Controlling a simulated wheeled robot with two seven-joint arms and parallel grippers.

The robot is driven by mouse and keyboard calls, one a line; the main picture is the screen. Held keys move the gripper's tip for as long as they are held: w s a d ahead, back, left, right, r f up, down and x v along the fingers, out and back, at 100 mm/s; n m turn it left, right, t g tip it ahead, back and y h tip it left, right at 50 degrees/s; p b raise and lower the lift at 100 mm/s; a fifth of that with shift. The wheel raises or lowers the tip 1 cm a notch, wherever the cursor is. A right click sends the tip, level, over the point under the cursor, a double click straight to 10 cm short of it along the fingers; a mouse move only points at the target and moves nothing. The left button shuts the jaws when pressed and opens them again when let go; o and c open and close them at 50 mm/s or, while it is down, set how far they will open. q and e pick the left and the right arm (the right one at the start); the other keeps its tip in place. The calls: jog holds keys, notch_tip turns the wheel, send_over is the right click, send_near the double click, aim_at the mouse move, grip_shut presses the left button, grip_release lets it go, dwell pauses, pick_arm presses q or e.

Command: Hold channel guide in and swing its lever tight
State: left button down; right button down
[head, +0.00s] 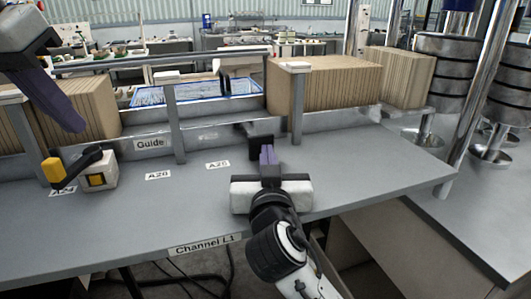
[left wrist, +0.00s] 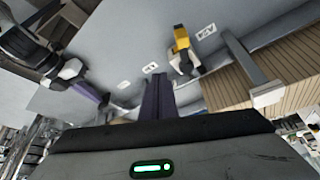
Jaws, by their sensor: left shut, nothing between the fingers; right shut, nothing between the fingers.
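The channel guide (head: 98,172) is a small pale block on the grey table, in front of the rail at the left. Its black lever with a yellow end (head: 53,169) points left in the head view. Guide and yellow end (left wrist: 181,38) also show in the left wrist view. I cannot tell whether the block touches the rail. My left gripper (head: 72,122) is shut and empty, above and behind the guide; its purple fingers show in the left wrist view (left wrist: 158,98). My right gripper (head: 267,153) is shut and empty over the table, well right of the guide.
A metal rail (head: 215,128) with upright posts (head: 175,120) runs along the table's back, with a "Guide" label (head: 150,143). Stacks of brown board (head: 325,85) stand behind it. Small position labels (head: 157,175) lie on the table. The table's left front is clear.

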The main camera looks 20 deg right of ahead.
pick_arm(q)
jog(key=shift+f, duration=0.1)
dwell(0.5)
jog(key=shift+f, duration=1.25)
jog(key=shift+f, duration=0.1)
jog(key=shift+f, duration=1.15)
jog(key=shift+f, duration=0.1)
jog(key=shift+s+a+f, duration=0.1)
jog(key=shift+a+f, duration=0.8)
jog(key=shift+f, duration=0.3)
jog(key=shift+a, duration=0.15)
